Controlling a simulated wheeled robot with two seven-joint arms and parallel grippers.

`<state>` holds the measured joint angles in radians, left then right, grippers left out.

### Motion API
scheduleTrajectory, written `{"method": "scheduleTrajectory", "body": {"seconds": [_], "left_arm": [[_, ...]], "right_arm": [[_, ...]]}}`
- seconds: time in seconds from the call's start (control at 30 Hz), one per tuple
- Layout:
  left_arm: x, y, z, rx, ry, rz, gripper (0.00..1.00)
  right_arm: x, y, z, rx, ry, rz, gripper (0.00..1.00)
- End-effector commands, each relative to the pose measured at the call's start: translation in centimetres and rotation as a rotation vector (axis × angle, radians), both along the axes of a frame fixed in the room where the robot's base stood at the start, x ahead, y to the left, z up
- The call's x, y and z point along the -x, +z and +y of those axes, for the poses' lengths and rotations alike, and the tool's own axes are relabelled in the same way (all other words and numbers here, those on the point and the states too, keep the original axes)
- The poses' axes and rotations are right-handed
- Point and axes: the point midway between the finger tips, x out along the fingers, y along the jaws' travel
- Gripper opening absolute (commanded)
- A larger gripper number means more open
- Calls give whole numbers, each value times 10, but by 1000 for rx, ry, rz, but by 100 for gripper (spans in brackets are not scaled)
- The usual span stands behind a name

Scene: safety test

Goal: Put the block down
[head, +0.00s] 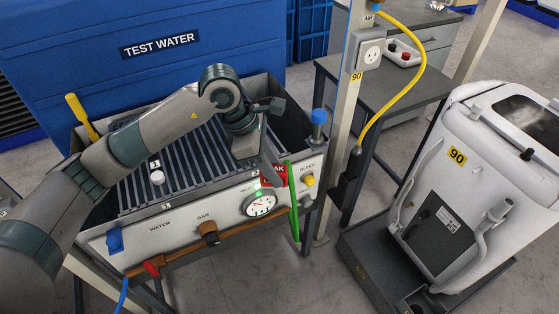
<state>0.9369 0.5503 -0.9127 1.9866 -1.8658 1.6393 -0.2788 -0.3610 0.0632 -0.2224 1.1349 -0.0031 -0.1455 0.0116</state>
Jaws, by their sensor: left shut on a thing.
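My left arm comes in from the left, and its gripper (268,170) points down at the front right of a slatted metal tank (122,250). The gripper is shut on the block, but its fingers and wrist hide most of what is between them. A red piece with white letters (274,176) shows right at the fingertips, in front of the tank's panel. I cannot tell whether it is the held block or a label behind it. My right gripper is out of view.
A white bottle cap (157,177) stands on the slats. A post with a yellow hose (412,75) and a white cart (475,180) stand at right. A blue container (200,75) is behind.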

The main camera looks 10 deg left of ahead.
Motion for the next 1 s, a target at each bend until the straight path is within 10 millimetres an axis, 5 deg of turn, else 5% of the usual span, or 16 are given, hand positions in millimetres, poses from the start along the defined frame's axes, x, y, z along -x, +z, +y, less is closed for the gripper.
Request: {"method": "scheduleTrajectory", "body": {"seconds": [0.27,1.0], "left_arm": [[17,-27,20,-2,-272,4,4],[115,-119,114,-1,-1537,4,4]], "right_arm": [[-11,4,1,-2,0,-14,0],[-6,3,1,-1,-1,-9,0]]}}
